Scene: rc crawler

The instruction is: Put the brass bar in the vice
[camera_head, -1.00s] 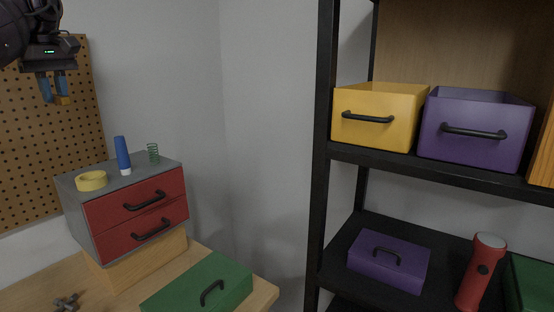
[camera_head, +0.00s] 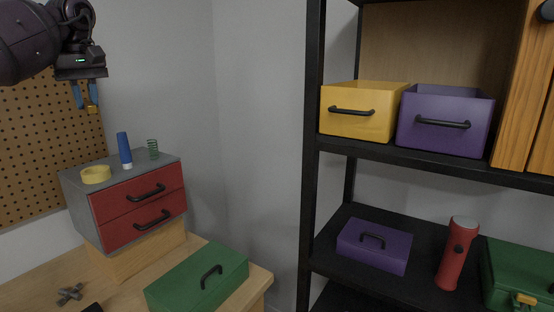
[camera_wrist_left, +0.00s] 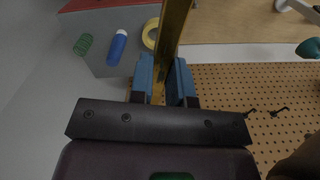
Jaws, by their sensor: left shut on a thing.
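My left gripper (camera_head: 85,98) is at the upper left of the head view, in front of the pegboard and above the drawer cabinet. Its blue fingers are shut on the brass bar (camera_head: 92,109), whose short end shows below the fingertips. In the left wrist view the brass bar (camera_wrist_left: 173,28) runs from between the blue fingers (camera_wrist_left: 165,82) to the top edge of the picture. I cannot make out the vice in these frames. My right gripper is not in view.
The grey cabinet with red drawers (camera_head: 137,205) carries a tape roll (camera_head: 96,174), a blue bottle (camera_head: 124,150) and a green spring (camera_head: 153,149). A green case (camera_head: 198,280) lies on the workbench (camera_head: 40,290). A black shelf (camera_head: 312,150) with bins stands at the right.

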